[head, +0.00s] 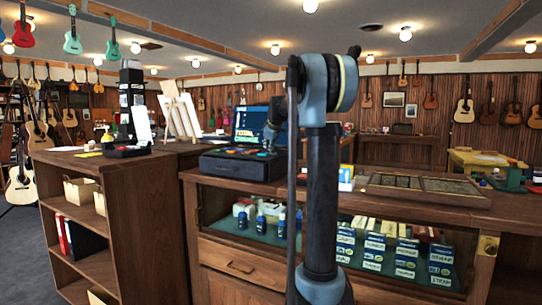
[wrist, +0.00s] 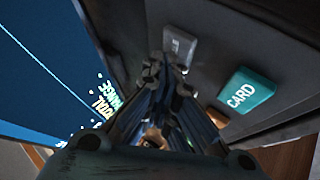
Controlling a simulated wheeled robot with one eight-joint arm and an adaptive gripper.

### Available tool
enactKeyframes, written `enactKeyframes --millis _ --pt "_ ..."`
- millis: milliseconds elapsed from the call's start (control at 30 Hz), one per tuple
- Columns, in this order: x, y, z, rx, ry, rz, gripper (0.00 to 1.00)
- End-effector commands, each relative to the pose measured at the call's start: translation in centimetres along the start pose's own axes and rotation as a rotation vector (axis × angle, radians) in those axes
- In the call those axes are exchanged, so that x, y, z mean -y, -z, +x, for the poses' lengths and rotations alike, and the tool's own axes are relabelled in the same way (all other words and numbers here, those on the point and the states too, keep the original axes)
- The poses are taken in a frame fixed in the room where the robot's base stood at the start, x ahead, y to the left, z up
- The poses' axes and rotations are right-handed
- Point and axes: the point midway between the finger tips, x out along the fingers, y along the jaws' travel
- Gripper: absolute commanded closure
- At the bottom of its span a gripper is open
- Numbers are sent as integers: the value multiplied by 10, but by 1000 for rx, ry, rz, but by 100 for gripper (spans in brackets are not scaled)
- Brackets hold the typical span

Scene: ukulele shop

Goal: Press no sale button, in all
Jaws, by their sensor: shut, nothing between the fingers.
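The cash register (head: 225,165) stands on the counter in the head view, with its lit screen (head: 247,121) behind the coloured keys. In the wrist view a grey key (wrist: 180,42) lies just beyond my gripper's fingertips; its lettering is too faint to read, so I cannot tell whether it is the no sale button. A teal key marked CARD (wrist: 246,90) is to the right. My gripper (wrist: 167,68) is shut and empty over the key panel, beside the grey key. I cannot tell whether it touches the key. The fingers hide part of the panel.
The screen (wrist: 45,70) fills the left of the wrist view, close to my gripper. A glass-front counter (head: 370,215) with small boxes is in front of my arm. A wooden shelf unit (head: 120,185) stands to the left, with a card terminal (head: 128,150) on top.

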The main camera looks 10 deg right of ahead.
Motion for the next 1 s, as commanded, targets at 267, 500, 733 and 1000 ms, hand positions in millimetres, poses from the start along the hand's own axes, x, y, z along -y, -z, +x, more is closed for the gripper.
enactKeyframes --millis 267,500,733,1000 --pt "1 -1 1 0 0 0 100" --pt "0 0 -1 0 0 0 100" --pt "-6 6 -8 0 0 0 100" --pt "-8 8 -12 0 0 0 100"
